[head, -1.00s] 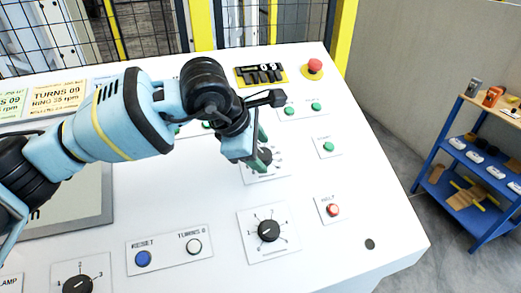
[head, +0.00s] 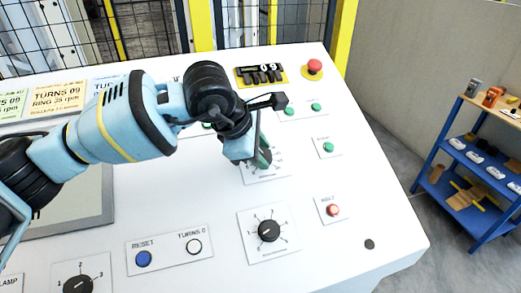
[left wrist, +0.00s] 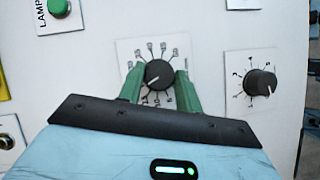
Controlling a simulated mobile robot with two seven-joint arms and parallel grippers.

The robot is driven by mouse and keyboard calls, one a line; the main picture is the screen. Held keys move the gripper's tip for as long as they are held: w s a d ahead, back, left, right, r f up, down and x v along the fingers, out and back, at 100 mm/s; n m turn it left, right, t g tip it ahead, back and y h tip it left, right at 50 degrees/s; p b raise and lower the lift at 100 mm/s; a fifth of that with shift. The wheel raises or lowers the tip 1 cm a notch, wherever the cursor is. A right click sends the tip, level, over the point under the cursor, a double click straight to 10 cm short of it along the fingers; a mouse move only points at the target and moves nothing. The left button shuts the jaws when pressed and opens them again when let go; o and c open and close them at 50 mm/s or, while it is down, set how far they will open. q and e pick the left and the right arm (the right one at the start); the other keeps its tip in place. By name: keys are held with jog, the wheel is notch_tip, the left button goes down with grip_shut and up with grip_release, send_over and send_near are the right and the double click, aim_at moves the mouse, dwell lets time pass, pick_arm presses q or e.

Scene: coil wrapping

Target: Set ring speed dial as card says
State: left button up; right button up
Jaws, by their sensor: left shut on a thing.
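The ring speed dial is a black round knob (left wrist: 158,75) with a white pointer line on a white scale plate (left wrist: 128,50). My left gripper (left wrist: 159,78) is shut on it, one green finger on each side. The pointer line slants to the lower left in the left wrist view; the scale figures are too small to read surely. In the head view, my left gripper (head: 262,154) hides most of the knob, and part of its plate (head: 268,175) shows. A yellow card (head: 57,100) reads TURNS 09, RING 35 rpm. My right gripper is not in view.
Another black dial (head: 269,231) sits below on the panel. A red button (head: 333,210), green buttons (head: 328,147) and a red mushroom button (head: 314,66) are to the right. A blue shelf (head: 470,160) is off the panel.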

pick_arm(q)
jog(key=shift+f, duration=0.1)
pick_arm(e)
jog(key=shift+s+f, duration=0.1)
